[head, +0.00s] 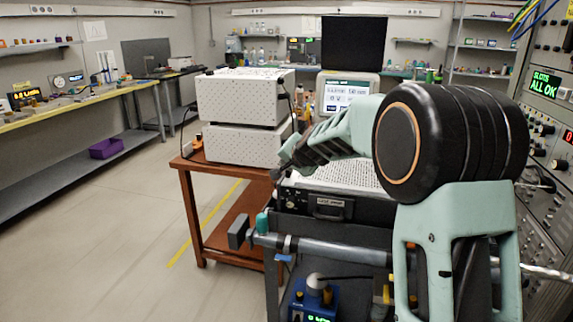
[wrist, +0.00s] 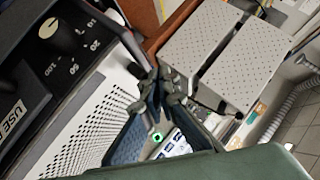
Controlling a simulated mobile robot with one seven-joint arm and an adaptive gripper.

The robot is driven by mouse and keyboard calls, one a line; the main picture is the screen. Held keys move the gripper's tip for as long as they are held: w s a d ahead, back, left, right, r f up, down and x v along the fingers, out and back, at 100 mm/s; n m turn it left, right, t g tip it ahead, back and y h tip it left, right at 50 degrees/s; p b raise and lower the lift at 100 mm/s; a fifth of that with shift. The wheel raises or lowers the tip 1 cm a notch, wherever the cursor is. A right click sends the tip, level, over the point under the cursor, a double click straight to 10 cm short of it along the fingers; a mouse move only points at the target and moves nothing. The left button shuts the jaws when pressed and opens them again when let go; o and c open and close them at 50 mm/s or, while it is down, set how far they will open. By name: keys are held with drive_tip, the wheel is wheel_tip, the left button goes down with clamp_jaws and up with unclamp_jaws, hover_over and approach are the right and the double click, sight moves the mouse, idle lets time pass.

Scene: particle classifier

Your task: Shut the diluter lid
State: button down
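A black case with a white perforated top (head: 345,178) stands under my arm in the head view, with a handle and a label on its front. In the wrist view its perforated panel (wrist: 85,130) lies beside a black face with a dial (wrist: 62,35) marked 10, 20, 50 and 100. This looks like the diluter; which panel is its lid and how far it stands open I cannot tell. My gripper (head: 282,170) is above the case's left side. In the wrist view its fingertips (wrist: 158,88) meet, with nothing clear between them.
Two stacked white perforated boxes (head: 238,142) stand on a brown table (head: 192,170) left of the case. A screen device (head: 345,93) stands behind. A grey tube (head: 318,248) and a blue device (head: 313,300) are in front.

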drive_tip(key=shift+s+f, duration=0.1)
drive_tip(key=shift+f, duration=0.25)
